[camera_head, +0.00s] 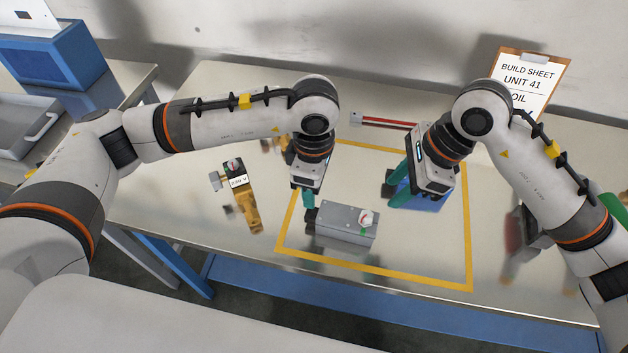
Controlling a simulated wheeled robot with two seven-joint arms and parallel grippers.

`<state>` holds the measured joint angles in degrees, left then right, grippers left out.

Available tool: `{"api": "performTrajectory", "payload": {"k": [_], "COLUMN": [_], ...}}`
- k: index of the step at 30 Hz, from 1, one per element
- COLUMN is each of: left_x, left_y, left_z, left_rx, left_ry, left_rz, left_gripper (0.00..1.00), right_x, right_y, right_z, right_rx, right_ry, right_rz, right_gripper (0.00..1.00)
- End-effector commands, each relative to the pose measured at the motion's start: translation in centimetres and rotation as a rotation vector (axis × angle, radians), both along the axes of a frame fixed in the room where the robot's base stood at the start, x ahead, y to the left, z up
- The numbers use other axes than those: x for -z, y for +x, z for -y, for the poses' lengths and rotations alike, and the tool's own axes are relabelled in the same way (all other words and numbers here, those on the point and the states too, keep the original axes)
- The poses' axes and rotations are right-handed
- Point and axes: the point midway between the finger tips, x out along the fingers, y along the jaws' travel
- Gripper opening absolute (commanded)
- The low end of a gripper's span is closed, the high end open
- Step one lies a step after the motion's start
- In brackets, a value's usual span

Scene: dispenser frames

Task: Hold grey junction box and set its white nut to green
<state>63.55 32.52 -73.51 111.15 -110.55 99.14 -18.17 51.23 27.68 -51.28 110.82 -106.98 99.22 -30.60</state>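The grey junction box (342,224) sits on the table inside a yellow outlined rectangle. Its white nut (366,217) is on top near the right end, with small red and green marks beside it; the nut's exact setting is too small to read. My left gripper (310,214) points down at the left end of the box, its dark fingertip beside or against it. Its other finger is hidden, so its opening is unclear. My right gripper (389,184) is to the upper right of the box, its teal fingers apart and pointing left, with nothing visible between them.
A blue object (430,203) stands partly hidden under my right gripper. A red-handled tool (385,122) and a clipboard (530,80) are behind. Bare table lies in front of the box.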

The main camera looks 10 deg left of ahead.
Motion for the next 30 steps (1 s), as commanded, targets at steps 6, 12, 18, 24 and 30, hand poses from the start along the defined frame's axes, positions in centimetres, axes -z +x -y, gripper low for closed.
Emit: {"api": "performTrajectory", "payload": {"k": [6, 12, 18, 24, 30], "left_x": [3.8, 7.6, 10.3, 11.3, 11.3], "left_y": [-0.2, -0.2, -0.1, -0.1, -0.1], "left_z": [0.0, 0.0, 0.0, 0.0, 0.0], "left_rx": [-0.003, -0.004, -0.003, -0.003, -0.003], "left_ry": [0.001, -0.001, -0.001, -0.002, -0.002], "left_rz": [-0.009, -0.008, -0.007, -0.005, -0.005], "left_gripper": [0.54, 0.54, 0.54, 0.54, 0.54], "right_x": [0.0, 0.0, 0.0, 0.0, 0.0], "right_y": [0.0, 0.0, 0.0, 0.0, 0.0], "right_z": [0.0, 0.0, 0.0, 0.0, 0.0], "right_rx": [0.0, 0.0, 0.0, 0.0, 0.0], "right_ry": [0.0, 0.0, 0.0, 0.0, 0.0], "right_rz": [0.0, 0.0, 0.0, 0.0, 0.0], "right_gripper": [0.36, 0.36, 0.36, 0.36, 0.36]}}
